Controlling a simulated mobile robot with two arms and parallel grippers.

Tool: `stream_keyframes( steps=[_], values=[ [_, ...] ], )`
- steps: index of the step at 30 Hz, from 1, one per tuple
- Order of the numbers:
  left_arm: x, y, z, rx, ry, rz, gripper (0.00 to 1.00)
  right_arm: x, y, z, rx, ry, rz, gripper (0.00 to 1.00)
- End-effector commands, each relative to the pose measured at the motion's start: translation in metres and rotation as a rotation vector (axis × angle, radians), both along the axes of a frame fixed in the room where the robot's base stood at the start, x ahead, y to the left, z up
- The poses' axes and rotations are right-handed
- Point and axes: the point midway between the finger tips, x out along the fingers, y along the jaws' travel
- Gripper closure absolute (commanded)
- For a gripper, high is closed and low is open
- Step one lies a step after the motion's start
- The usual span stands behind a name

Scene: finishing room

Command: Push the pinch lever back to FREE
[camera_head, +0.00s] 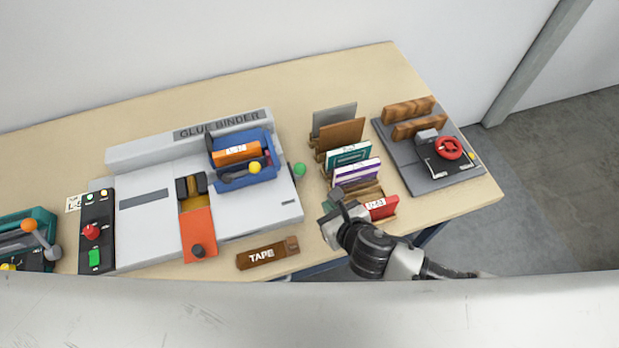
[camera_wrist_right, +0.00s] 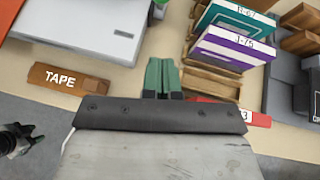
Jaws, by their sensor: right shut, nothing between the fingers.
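The glue binder (camera_head: 150,228) is a light grey machine on the table. On it a blue clamp (camera_head: 262,142) holds an orange book (camera_head: 236,153), and a dark lever with a yellow knob (camera_head: 255,167) shows at its front. I cannot tell which lever is the pinch lever; no FREE mark is readable. My right gripper (camera_head: 333,205) is shut and empty, right of the binder, near the book rack. Its green fingers (camera_wrist_right: 163,76) show shut in the wrist view. A small dark part with some green (camera_wrist_right: 18,138) there looks like my left gripper; its fingers are unclear.
A teal machine with an orange-knobbed lever (camera_head: 28,226) stands at the far left. The TAPE block (camera_head: 262,254) lies before the binder. Books (camera_head: 357,172) stand in a rack near my right gripper. A press with a red wheel (camera_head: 449,148) is at the right.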

Motion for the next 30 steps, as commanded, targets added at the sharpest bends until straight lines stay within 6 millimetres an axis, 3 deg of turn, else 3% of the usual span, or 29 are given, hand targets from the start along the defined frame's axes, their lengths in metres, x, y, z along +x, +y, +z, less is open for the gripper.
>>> stream_keyframes(
  steps=[11, 15, 21, 30],
  values=[
    [0.000, 0.000, 0.009, 0.000, -0.001, 0.000, 0.58, 0.054, 0.028, -0.036, 0.001, 0.000, -0.003, 1.00],
    [0.001, 0.000, 0.020, 0.001, 0.000, 0.000, 0.58, 0.073, 0.038, -0.027, 0.002, 0.000, -0.002, 1.00],
    [0.000, 0.000, 0.024, 0.001, 0.000, 0.000, 0.58, 0.085, 0.045, -0.026, 0.000, 0.000, -0.001, 1.00],
    [0.000, 0.000, 0.024, 0.001, 0.000, 0.001, 0.58, 0.087, 0.046, -0.027, 0.001, 0.000, -0.001, 1.00]
  ],
)
